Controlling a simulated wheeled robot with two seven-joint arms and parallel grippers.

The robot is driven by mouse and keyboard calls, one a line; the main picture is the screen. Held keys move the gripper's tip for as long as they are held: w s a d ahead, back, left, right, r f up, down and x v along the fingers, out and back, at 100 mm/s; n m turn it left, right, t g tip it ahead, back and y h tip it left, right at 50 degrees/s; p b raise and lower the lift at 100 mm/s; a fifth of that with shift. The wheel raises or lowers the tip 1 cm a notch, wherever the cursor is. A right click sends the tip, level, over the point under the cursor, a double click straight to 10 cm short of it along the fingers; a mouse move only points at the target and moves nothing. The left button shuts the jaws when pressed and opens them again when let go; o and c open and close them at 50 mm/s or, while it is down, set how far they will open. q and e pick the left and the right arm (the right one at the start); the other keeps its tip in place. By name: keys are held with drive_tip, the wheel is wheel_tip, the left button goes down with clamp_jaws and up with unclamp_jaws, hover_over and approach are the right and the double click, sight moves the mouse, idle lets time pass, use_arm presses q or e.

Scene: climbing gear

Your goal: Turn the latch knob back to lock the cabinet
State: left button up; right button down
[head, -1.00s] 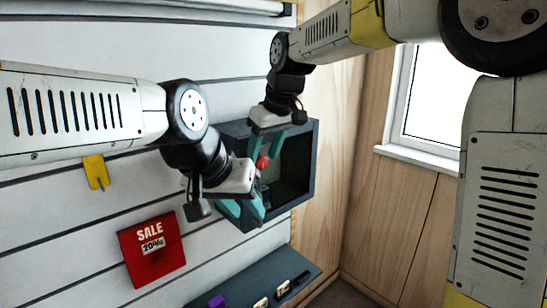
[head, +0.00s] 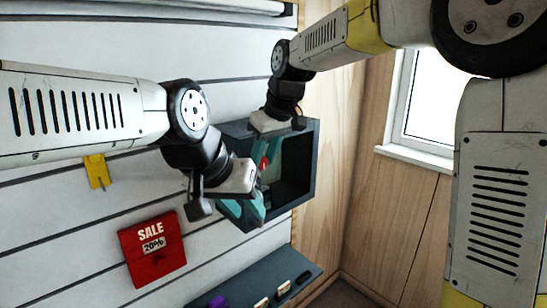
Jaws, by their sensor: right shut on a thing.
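The cabinet (head: 312,165) is a dark blue-grey open-fronted box on the slatted wall. The latch knob (head: 264,162) is a small red part near its left side, mostly covered by fingers. My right gripper (head: 268,160) comes from above, and its teal fingers are shut on the knob. My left gripper (head: 246,211) is lower, with its teal fingers at the cabinet's lower left side. Its wrist hides part of the cabinet, and I cannot tell how far apart its fingers are or whether they touch anything.
A red sale sign (head: 153,250) and a yellow tag (head: 97,171) hang on the wall to the left. A dark shelf (head: 262,279) with small items is below the cabinet. A window (head: 432,98) is at the right.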

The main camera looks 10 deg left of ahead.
drive_tip(key=shift+d, duration=0.1)
drive_tip(key=shift+w+d+m+g+y, duration=0.1)
drive_tip(key=shift+w+m+g+y, duration=0.1)
drive_tip(key=shift+g+y, duration=0.35)
drive_tip(key=shift+w+d+m+g+y, duration=0.1)
drive_tip(key=shift+m+g+y, duration=0.1)
drive_tip(key=shift+g+y, duration=0.3)
drive_tip(key=g+y, duration=0.2)
drive_tip(key=m+g+y, duration=0.1)
drive_tip(key=g, duration=0.1)
drive_tip(key=shift+w+d+f, duration=0.2)
drive_tip(key=shift+w+f, duration=0.1)
drive_tip(key=shift+w+d+f+m+g+y, duration=0.15)
drive_tip(key=shift+m+g+y, duration=0.3)
drive_tip(key=shift+g+y, duration=0.6)
drive_tip(key=shift+s+a+f+m+g+y, duration=0.1)
drive_tip(key=shift+f+m+g+y, duration=0.25)
drive_tip(key=shift+g+y, duration=0.65)
drive_tip(key=shift+w+d+f+m+g+y, duration=0.1)
drive_tip(key=shift+m+g+y, duration=0.45)
drive_tip(key=shift+y, duration=0.95)
drive_tip(key=c, duration=1)
unclamp_jaws()
drive_tip(key=shift+c, duration=0.2)
